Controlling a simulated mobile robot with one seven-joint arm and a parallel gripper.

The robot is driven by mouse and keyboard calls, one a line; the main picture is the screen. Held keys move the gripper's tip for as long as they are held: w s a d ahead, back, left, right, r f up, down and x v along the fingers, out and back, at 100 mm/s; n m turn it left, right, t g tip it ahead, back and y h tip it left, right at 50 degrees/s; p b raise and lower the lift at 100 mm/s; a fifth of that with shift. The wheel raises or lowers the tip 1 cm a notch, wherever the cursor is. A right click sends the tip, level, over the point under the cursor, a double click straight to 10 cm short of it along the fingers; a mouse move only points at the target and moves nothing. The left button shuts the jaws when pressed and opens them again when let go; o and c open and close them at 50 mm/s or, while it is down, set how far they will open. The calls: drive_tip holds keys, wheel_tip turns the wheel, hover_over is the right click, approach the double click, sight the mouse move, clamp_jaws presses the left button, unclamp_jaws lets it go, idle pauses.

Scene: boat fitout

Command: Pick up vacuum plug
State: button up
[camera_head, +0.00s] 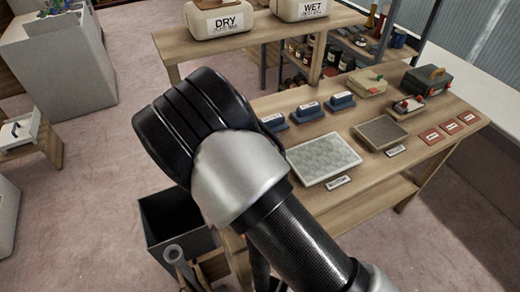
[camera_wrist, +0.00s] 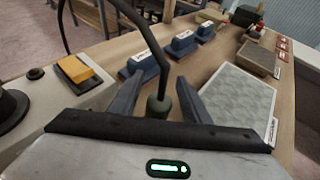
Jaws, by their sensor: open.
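In the wrist view, a small grey-green cylindrical plug (camera_wrist: 158,106) with a black cable rising from its top appears between the fingers of my gripper (camera_wrist: 157,84); I take it to be the vacuum plug. My gripper is open, one finger on each side of it, with visible gaps. I cannot tell how deep it sits between the fingers. The cable bends up and to the left. In the head view my own arm hides the gripper and the plug.
A pale housing (camera_wrist: 84,98) with an orange-and-black block (camera_wrist: 78,70) is at left in the wrist view. The wooden bench (camera_head: 340,198) carries a grey textured panel (camera_head: 323,160), a darker panel (camera_head: 382,132) and several blue blocks (camera_head: 308,112). A dark open bin (camera_head: 172,222) stands at the near left.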

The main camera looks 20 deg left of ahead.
clamp_jaws()
wheel_tip(320, 180, up, 10)
idle(0.6)
drive_tip(key=shift+d, duration=0.1)
